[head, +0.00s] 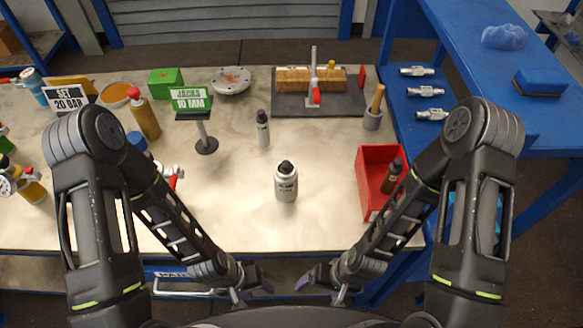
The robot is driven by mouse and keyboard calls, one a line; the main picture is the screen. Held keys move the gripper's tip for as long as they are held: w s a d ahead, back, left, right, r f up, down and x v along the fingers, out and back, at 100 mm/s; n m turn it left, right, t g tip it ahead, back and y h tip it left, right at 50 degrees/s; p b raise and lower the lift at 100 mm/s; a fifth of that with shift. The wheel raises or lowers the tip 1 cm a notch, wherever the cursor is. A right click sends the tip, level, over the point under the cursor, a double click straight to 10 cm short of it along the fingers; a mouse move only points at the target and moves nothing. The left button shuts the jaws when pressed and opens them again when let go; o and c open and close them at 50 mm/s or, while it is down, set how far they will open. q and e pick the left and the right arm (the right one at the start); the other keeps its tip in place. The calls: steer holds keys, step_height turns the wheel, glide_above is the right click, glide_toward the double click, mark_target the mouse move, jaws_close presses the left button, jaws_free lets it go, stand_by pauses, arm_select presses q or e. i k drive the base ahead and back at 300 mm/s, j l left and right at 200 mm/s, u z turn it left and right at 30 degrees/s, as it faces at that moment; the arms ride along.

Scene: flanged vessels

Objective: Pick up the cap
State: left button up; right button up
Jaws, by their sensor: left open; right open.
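No loose cap can be picked out with certainty. A round grey metal flanged piece with reddish marks (231,80) lies at the back of the table. My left gripper (251,295) is open and empty, low at the table's front edge. My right gripper (321,287) is open and empty, to the right of it. Both are apart from all these things.
A red bin (370,203) holding a brown bottle (392,176) stands at the right. A green sign on a stand (191,100), a wooden block in a dark fixture (295,80) and several bottles fill the back and left. The table (235,215) is clear around the white bottle.

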mark_target(136, 137)
steer(key=u, duration=1.15)
